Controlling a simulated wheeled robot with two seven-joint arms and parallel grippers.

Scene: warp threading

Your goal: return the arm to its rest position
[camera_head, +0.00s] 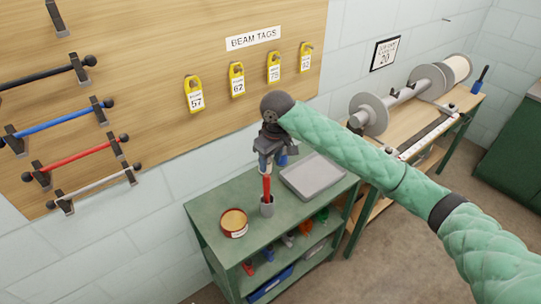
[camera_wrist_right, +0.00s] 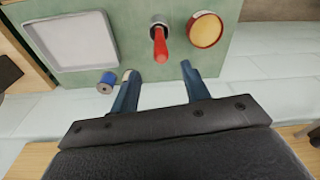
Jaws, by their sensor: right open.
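My right gripper (camera_head: 271,160) hangs from my green-sleeved arm above the green shelf unit, near the wooden wall board. In the right wrist view, its two blue fingers (camera_wrist_right: 158,74) are apart with nothing between them. A red-handled tool (camera_head: 267,187) stands in a small grey cup (camera_head: 267,207) on the shelf top. In the right wrist view the red handle (camera_wrist_right: 160,45) lies beyond the fingertips, apart from them. My left gripper is not in view.
A round tin (camera_head: 233,222) and a grey tray (camera_head: 313,177) sit on the green shelf top (camera_head: 212,212). A blue spool (camera_wrist_right: 107,83) shows near one finger. Yellow tags (camera_head: 237,79) and coloured rods (camera_head: 70,160) hang on the board. A bench (camera_head: 425,115) holds a large roller.

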